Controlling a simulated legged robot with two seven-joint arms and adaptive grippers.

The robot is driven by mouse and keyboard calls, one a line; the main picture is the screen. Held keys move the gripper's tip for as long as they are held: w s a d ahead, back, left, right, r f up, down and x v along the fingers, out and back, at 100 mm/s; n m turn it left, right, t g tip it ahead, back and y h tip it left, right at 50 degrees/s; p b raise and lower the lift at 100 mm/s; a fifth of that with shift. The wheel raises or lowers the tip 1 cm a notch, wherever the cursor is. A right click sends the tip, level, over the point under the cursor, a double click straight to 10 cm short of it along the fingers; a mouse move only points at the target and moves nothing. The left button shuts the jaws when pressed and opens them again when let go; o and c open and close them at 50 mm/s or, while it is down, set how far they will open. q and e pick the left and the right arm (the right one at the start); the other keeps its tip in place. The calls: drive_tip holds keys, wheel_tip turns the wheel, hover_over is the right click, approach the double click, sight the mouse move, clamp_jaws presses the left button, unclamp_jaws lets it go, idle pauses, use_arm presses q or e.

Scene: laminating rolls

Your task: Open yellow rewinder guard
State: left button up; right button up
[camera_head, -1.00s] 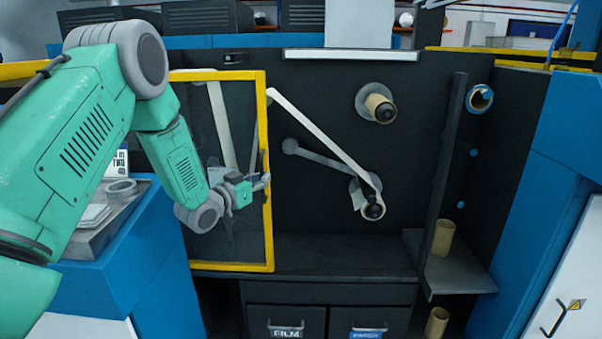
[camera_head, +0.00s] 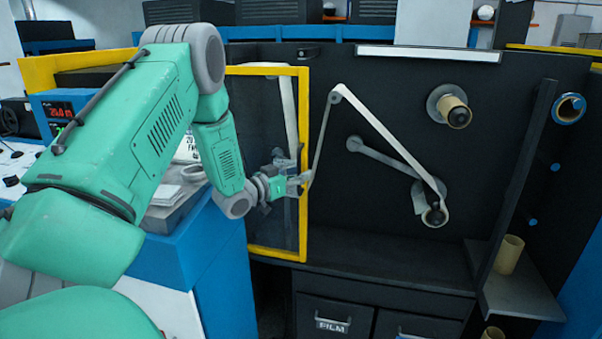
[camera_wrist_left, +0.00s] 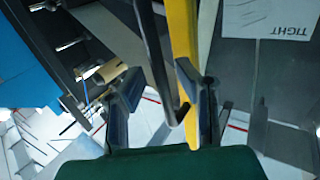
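The yellow-framed rewinder guard (camera_head: 303,225) has a dark see-through panel and stands left of the film path in the head view. My left gripper (camera_head: 300,178) is at the guard's right upright, about halfway up. In the left wrist view, the fingers of the left gripper (camera_wrist_left: 160,95) are spread apart. A dark bar handle (camera_wrist_left: 157,65) and the yellow guard frame (camera_wrist_left: 184,35) run between or just beyond them. I cannot tell whether the fingers touch the handle. My right gripper is not in view.
A white web runs over a roller (camera_head: 335,97) to a lower spindle (camera_head: 434,216). A cardboard core (camera_head: 456,113) sits on an upper spindle, another core (camera_head: 509,255) on a shelf (camera_head: 522,295). A blue cabinet (camera_head: 222,265) stands close below my left arm.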

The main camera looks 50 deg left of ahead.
use_arm(q)
drive_tip(key=shift+w+d+r, duration=0.1)
drive_tip(key=shift+r, duration=0.1)
drive_tip(key=s, duration=1.2)
drive_tip(key=shift+f, duration=0.1)
drive_tip(key=s+d+f+g, duration=0.2)
drive_tip(key=d+f+g, duration=0.7)
drive_tip(key=d+f, duration=1.05)
drive_tip(key=s+d+f+g, duration=0.4)
drive_tip(key=s+d, duration=0.2)
drive_tip(key=s, duration=0.4)
drive_tip(key=s+d+f+g, duration=0.4)
drive_tip(key=s+d+f, duration=0.1)
drive_tip(key=s, duration=0.6)
drive_tip(key=shift+s+d+f+m, duration=0.3)
drive_tip(key=shift+d+m, duration=0.1)
drive_tip(key=shift+d, duration=0.4)
